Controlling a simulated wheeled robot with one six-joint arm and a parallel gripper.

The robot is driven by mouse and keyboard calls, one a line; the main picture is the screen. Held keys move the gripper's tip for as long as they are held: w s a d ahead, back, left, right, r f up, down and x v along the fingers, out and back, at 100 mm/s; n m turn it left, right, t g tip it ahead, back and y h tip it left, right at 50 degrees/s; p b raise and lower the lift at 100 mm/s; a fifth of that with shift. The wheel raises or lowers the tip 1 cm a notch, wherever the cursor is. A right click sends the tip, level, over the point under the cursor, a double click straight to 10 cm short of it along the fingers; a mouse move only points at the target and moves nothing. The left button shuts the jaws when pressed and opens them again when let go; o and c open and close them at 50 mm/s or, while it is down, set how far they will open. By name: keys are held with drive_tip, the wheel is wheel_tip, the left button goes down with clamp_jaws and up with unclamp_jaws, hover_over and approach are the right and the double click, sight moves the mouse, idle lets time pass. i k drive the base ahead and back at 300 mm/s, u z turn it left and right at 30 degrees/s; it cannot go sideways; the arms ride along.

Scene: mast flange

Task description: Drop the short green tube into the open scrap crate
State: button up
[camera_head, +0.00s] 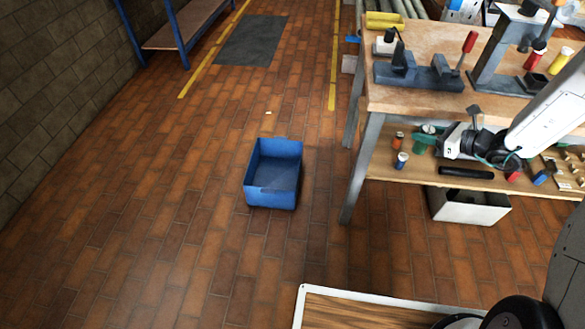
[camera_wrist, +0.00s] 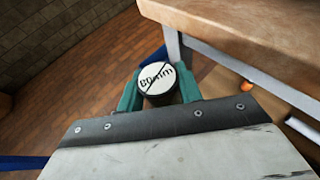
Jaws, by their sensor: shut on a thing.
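My gripper (camera_wrist: 159,90) has teal fingers, shut on a short tube (camera_wrist: 155,76). The tube's pale end cap, marked with dark lettering, faces the wrist camera; its side looks dark there and is mostly hidden by the fingers, so its green is hard to confirm. In the head view my gripper (camera_head: 424,142) is at the left part of the bench's lower shelf, beneath the worktop, with the tube's light end (camera_head: 429,128) on top. The open blue crate (camera_head: 262,196) stands on the floor left of the bench, apart from my gripper, and looks empty inside.
The wooden workbench (camera_head: 440,95) carries clamps and tools. Its lower shelf (camera_head: 400,173) holds small bottles, a black rod (camera_head: 466,172) and loose parts. A bench leg (camera_head: 357,175) stands between shelf and crate. A pale box (camera_head: 468,209) sits beneath. Brick floor around the crate is clear.

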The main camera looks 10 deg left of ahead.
sight(279, 178)
drive_tip(key=u, duration=2.2)
drive_tip(key=k, duration=1.1)
drive_tip(key=z, duration=1.15)
drive_tip(key=i, duration=1.6)
drive_tip(key=u, duration=0.05)
